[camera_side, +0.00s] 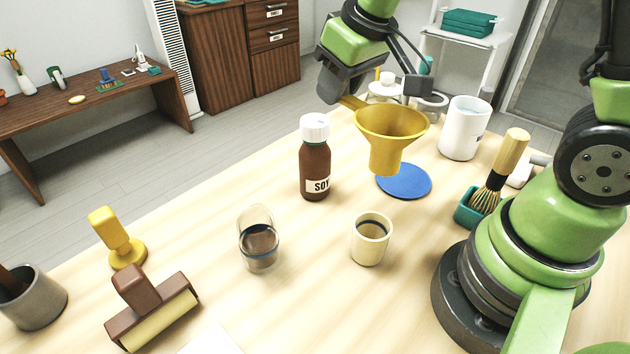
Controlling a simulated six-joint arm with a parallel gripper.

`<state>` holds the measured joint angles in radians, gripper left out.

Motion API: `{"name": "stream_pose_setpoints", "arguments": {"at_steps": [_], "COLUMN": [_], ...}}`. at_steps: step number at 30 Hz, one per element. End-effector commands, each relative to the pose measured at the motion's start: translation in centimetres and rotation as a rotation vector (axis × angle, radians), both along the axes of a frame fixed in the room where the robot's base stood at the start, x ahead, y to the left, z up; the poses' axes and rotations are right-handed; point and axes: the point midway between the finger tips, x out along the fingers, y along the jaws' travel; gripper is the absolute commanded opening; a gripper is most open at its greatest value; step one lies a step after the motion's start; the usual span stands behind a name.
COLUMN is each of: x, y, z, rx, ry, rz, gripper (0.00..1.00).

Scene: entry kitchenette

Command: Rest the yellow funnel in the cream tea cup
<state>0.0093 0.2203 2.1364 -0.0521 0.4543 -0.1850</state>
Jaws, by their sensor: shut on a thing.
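The yellow funnel (390,128) hangs in the air with its spout down, above the blue round mat (404,184). My gripper (350,100) is shut on the funnel at its upper left side, where a yellow tab shows by the jaw. The fingertips are partly hidden. The cream tea cup (371,240) stands upright on the table, nearer the camera and a little left of the funnel. It has a dark band inside its rim. The funnel and the cup are apart.
A brown soy bottle (315,160) stands left of the funnel. A clear glass (258,240) stands left of the cup. A white canister (464,128) and a whisk in a teal holder (488,195) are at right. A brown roller (150,310) and yellow stamp (117,240) are at front left.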

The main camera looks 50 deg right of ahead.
Motion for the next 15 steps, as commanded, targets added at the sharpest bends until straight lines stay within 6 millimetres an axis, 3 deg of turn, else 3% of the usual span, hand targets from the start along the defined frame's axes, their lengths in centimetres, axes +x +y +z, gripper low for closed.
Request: {"name": "stream_pose_setpoints", "arguments": {"at_steps": [4,8,15], "x": [-0.1,1.4,6.6], "y": [0.0,0.9,5.8], "z": [0.0,0.5,2.6], "rx": [0.001,-0.001,-0.005], "ry": [-0.001,-0.003,0.001], "rz": [-0.002,0.032,0.163], "gripper": [0.00,0.00,0.00]}}
